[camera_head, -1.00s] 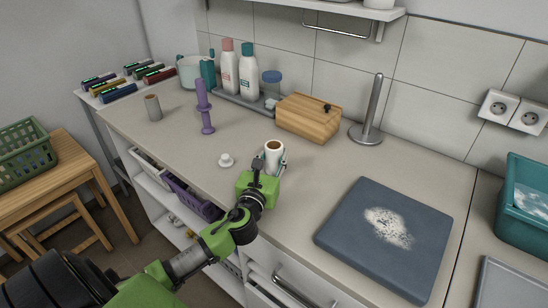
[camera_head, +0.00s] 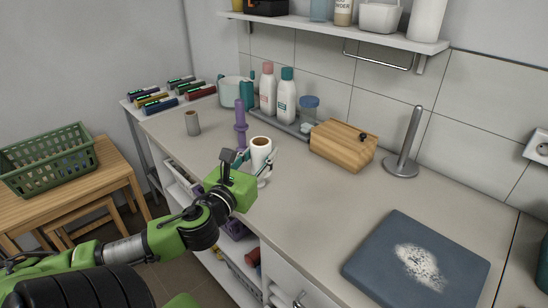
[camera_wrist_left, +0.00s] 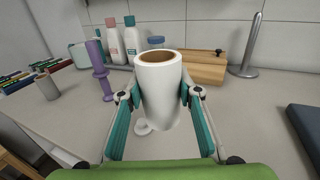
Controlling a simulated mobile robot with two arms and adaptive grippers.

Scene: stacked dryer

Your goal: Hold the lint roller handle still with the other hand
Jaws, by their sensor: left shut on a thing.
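The purple lint roller handle (camera_head: 240,122) stands upright on the counter; it also shows in the left wrist view (camera_wrist_left: 99,68), left of the roll and farther back. My left gripper (camera_head: 257,163) is shut on a white roll (camera_head: 261,147) with a brown core. The wrist view shows the roll (camera_wrist_left: 158,88) upright between the two teal fingers, apart from the handle. A small white cap (camera_wrist_left: 143,127) lies on the counter behind and below the roll. My right gripper is not in view.
A grey-brown tube (camera_head: 192,123) stands left of the handle. Bottles (camera_head: 287,97) on a tray, a wooden box (camera_head: 343,145) and a metal post (camera_head: 408,145) stand along the back. A blue pad (camera_head: 420,258) with white fluff lies right. The middle counter is clear.

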